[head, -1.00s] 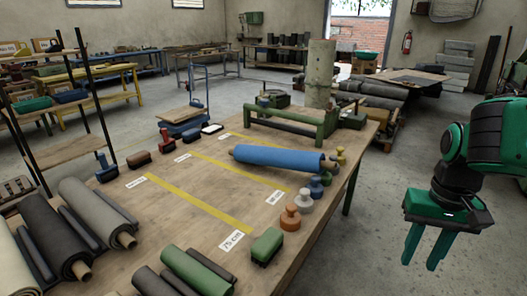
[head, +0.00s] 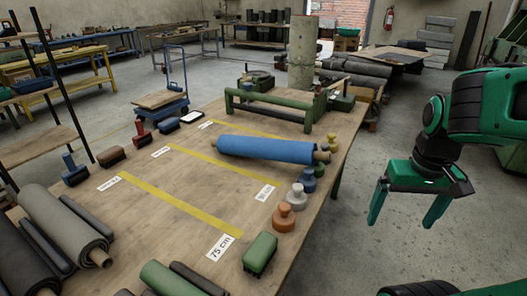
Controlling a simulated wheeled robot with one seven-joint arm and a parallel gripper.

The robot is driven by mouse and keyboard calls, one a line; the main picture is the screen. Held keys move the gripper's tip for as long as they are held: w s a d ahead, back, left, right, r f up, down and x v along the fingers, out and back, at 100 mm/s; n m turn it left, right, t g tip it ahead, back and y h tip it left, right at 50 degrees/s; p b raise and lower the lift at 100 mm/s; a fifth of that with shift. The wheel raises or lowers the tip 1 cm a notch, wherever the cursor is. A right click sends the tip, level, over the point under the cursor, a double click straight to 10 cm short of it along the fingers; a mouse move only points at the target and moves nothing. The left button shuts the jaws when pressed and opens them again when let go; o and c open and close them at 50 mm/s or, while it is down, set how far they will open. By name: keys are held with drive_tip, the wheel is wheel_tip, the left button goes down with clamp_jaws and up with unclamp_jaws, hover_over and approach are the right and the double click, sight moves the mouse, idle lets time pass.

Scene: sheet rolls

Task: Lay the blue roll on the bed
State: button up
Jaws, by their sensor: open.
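The blue roll (head: 262,149) lies across the wooden table, with bare core ends showing. It rests near the yellow tape lines, in front of a green frame. The green frame (head: 268,113) with a dark bar stands at the table's far side; I cannot tell if this is the bed. My gripper (head: 402,222) is open and empty, fingers pointing down, in the air off the table's right side. It is apart from the blue roll, to its right and nearer to me.
Orange (head: 284,217), grey and blue weights line the table's right edge beside the roll. A green block (head: 260,254) lies near the front. Dark and grey rolls (head: 64,228) fill the left. The taped middle of the wooden table (head: 150,230) is clear.

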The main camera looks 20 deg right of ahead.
drive_tip(key=w+f+n+t+h, duration=0.1)
drive_tip(key=w+n+t, duration=0.35)
drive_tip(key=w, duration=0.75)
drive_tip(key=n+t+y, duration=0.1)
drive_tip(key=n+t, duration=0.4)
drive_tip(key=n, duration=0.7)
approach(267, 151)
drive_tip(key=s+d, duration=0.1)
drive_tip(key=d, duration=0.2)
drive_tip(key=s+d, duration=0.1)
drive_tip(key=d, duration=0.2)
drive_tip(key=s+d, duration=0.1)
drive_tip(key=d, duration=0.2)
drive_tip(key=shift+s+d+r, duration=0.25)
drive_tip(key=shift+s+d, duration=0.1)
drive_tip(key=w+a+r+n+t+y, duration=0.2)
drive_tip(key=w+a+n+t, duration=0.2)
drive_tip(key=w+a+n, duration=0.3)
drive_tip(key=shift+m+g, duration=0.25)
drive_tip(key=shift+m, duration=0.4)
drive_tip(key=f, duration=0.5)
drive_tip(key=a+f, duration=0.1)
drive_tip(key=f, duration=0.2)
drive_tip(key=shift+s, duration=0.2)
drive_tip(key=shift+x, duration=0.95)
drive_tip(key=shift+r+x, duration=0.2)
drive_tip(key=shift+x, duration=2.6)
